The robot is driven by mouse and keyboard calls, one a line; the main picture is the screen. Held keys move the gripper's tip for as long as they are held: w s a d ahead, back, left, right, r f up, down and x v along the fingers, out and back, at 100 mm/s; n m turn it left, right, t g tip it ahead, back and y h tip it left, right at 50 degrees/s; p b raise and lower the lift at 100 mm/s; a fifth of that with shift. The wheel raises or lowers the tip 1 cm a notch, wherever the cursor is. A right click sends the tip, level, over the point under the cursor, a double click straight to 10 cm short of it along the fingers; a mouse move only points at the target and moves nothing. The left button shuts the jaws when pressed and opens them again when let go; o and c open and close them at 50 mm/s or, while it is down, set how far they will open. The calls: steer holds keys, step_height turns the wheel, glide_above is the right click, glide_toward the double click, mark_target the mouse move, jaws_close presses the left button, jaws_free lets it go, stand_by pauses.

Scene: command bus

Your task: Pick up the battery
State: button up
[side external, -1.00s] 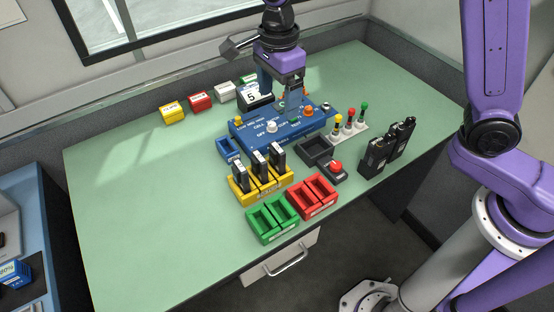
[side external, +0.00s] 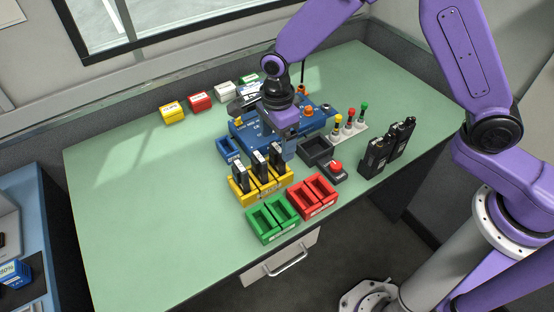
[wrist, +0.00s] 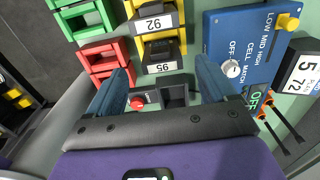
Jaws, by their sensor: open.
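Several black batteries (side external: 259,163) stand upright in a yellow rack (side external: 243,195) at the middle of the green table. My gripper (side external: 288,153) is just right of the rack, pointing down, at the front edge of the blue panel. In the wrist view, my open gripper (wrist: 163,78) has its two blue fingers wide apart with nothing held. The 95 battery shows beyond and between the fingertips. Which battery the task means cannot be told.
A blue panel (side external: 240,130) with knobs stands behind. A dark tray (side external: 318,151) and a red button (side external: 337,165) are close on the right. Green bins (side external: 265,226) and red bins (side external: 313,197) are in front. Black radio-like devices (side external: 375,157) stand farther right. The table's left side is clear.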

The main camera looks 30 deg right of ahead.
mark_target(275, 148)
steer(key=shift+w+f, duration=0.1)
steer(key=shift+f, duration=2.3)
steer(key=shift+a, duration=0.1)
steer(key=c, duration=1.1)
steer(key=shift+r, duration=0.85)
steer(key=s+d+r, duration=0.7)
steer(key=s+r, duration=0.4)
steer(key=s, duration=0.1)
steer(key=shift+r, duration=0.2)
